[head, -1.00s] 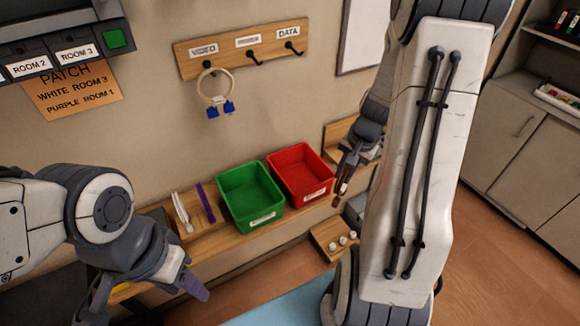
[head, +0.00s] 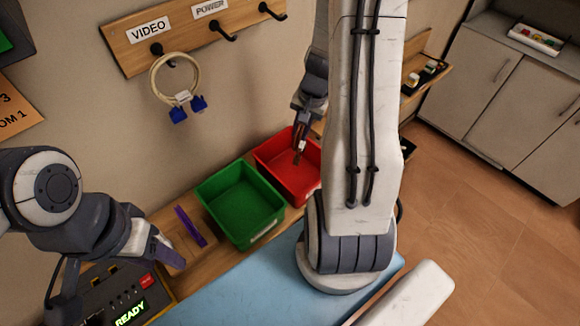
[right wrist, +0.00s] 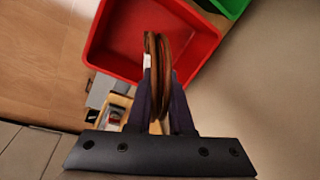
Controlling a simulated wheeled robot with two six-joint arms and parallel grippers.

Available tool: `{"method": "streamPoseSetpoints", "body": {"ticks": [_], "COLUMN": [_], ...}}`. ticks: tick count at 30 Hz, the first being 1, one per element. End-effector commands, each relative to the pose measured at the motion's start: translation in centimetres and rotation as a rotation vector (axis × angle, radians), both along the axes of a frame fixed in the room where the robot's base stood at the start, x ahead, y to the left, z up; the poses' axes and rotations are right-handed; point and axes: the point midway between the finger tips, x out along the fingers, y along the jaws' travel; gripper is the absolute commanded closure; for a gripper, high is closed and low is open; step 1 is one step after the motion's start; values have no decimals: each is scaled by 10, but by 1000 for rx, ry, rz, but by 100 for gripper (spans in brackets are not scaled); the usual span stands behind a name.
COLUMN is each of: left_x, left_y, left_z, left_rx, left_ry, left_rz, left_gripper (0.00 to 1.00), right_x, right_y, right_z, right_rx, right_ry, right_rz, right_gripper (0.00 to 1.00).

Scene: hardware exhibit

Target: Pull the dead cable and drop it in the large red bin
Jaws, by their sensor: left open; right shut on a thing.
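My right gripper (right wrist: 160,105) is shut on a coiled brown cable (right wrist: 152,60), which stands up between its fingers. In the head view the right gripper (head: 301,135) hangs at the red bin (head: 311,186), its tips in front of the bin's opening. In the right wrist view the coil overlaps the red bin (right wrist: 110,66); the height between them is hard to tell. My left gripper (head: 170,256) is open and empty at the lower left. It is near the shelf and apart from the bins.
A green bin (head: 262,229) stands left of the red bin on the wooden shelf. A purple strip (head: 190,226) lies left of it. A cream cable with blue plugs (head: 178,98) hangs under VIDEO. A control box (head: 128,297) reads READY. A blue surface (head: 240,295) lies in front.

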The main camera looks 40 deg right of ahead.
Motion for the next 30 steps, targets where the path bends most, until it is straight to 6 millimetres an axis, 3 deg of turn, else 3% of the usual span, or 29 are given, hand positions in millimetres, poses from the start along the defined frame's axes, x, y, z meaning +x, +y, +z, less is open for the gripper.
{"method": "streamPoseSetpoints", "body": {"ticks": [15, 26, 27, 29, 30], "left_x": [0, 0, 0, 0, 0], "left_y": [0, 0, 0, 0, 0], "left_z": [-47, -50, -50, -50, -50], "left_rx": [0, 0, 0, 0, 0], "left_ry": [1, 1, 1, 1, 1], "left_rz": [8, 9, 9, 9, 9], "left_gripper": [50, 50, 50, 50, 50], "right_x": [-1, -1, -1, -1, -1], "right_y": [0, -1, -1, -1, -1], "right_z": [-54, -58, -58, -58, -58], "right_rx": [0, 0, 0, 0, 0], "right_ry": [1, 1, 1, 1, 1], "right_rz": [0, -2, -2, -2, -2], "right_gripper": [100, 100, 73, 50, 46]}}
